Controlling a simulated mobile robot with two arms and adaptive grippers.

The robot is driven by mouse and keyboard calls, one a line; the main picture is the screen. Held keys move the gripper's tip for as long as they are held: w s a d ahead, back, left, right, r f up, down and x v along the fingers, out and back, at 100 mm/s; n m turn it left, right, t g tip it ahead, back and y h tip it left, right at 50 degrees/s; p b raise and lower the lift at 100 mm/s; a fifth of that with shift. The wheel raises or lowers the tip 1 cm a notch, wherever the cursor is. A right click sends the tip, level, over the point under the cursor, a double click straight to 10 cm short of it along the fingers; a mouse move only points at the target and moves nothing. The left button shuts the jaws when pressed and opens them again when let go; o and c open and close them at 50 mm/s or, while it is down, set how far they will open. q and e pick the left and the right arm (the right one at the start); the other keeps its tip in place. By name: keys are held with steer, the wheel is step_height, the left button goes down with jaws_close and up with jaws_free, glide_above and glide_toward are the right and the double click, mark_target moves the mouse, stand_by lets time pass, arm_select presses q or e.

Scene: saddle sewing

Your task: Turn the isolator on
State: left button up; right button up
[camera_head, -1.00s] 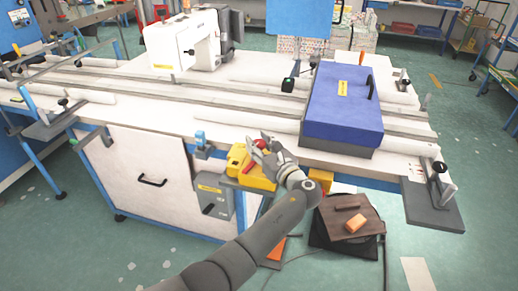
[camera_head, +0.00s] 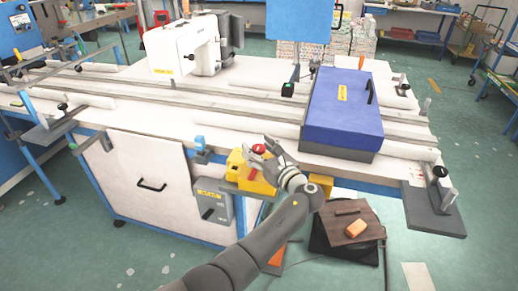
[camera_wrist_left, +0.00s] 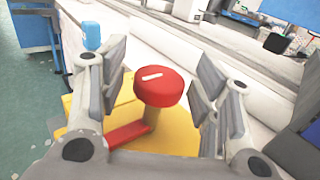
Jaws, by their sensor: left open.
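The isolator is a yellow box (camera_head: 236,166) on the front edge of the white sewing table. In the left wrist view its yellow face (camera_wrist_left: 165,138) carries a round red knob (camera_wrist_left: 161,87) with a white mark, on a grey stem, and a red bar (camera_wrist_left: 130,134) at its base. My left gripper (camera_head: 259,147) is open over the box and hides part of it in the head view. In the left wrist view the open fingers (camera_wrist_left: 160,85) stand on both sides of the knob, apparently without touching it. My right gripper is not in view.
A blue box (camera_head: 340,115) stands on the table to the right, and a white sewing machine (camera_head: 185,45) at the back left. A grey box (camera_head: 212,205) hangs below the table edge. A stool-like dark stand (camera_head: 345,235) is at the lower right.

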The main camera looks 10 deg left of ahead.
arm_select(q)
steer(key=shift+r, duration=0.1)
step_height(320, 180, up, 10)
steer(key=shift+f, duration=0.1)
stand_by(0.5)
